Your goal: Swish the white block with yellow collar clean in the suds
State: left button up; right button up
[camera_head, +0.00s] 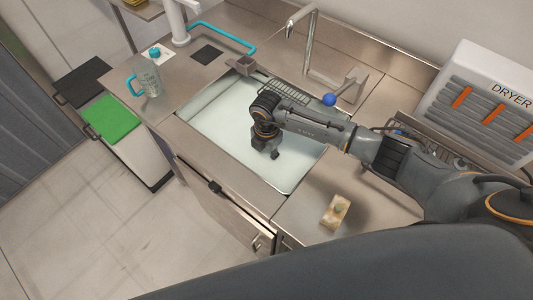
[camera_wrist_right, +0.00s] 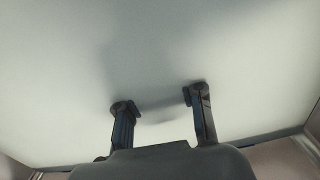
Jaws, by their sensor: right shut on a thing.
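The suds fill the sink basin (camera_head: 215,112) as a pale, cloudy surface. My right gripper (camera_head: 268,153) reaches down into the basin near its middle, its fingertips at or in the suds. In the right wrist view its two fingers (camera_wrist_right: 158,103) stand apart, with a faint pale shape between them against the whitish suds. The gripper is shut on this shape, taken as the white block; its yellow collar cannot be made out. My left gripper is not in view.
A tan block with a greenish spot (camera_head: 336,211) lies on the counter right of the sink. A faucet (camera_head: 310,45), blue ball (camera_head: 329,99) and wire rack (camera_head: 285,92) are behind the basin. A measuring jug (camera_head: 149,80) stands left. A dryer rack (camera_head: 490,95) is at right.

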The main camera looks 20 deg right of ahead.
dwell(0.5)
jog(key=shift+s+d+r+p, duration=0.1)
jog(key=shift+s+d+p, duration=0.35)
jog(key=shift+s+p, duration=0.2)
jog(key=shift+s+d+p, duration=0.4)
jog(key=shift+s+p, duration=0.05)
jog(key=shift+s, duration=0.2)
jog(key=shift+w, duration=0.1)
jog(key=shift+w+a+f+b, duration=0.15)
jog(key=shift+w+a+b, duration=0.25)
jog(key=shift+w+b, duration=0.2)
jog(key=shift+w+a+f+b, duration=0.1)
jog(key=shift+w+a+b, duration=0.3)
jog(key=shift+w+b, duration=0.15)
jog(key=shift+w+a+b, duration=0.4)
jog(key=shift+w+b, duration=0.05)
jog(key=shift+w, duration=0.15)
jog(key=shift+w+a+b, duration=0.35)
jog(key=shift+w+b, duration=0.1)
jog(key=shift+w, duration=0.1)
jog(key=shift+w+a+r, duration=0.1)
jog(key=shift+w+a, duration=0.05)
jog(key=shift+w, duration=0.05)
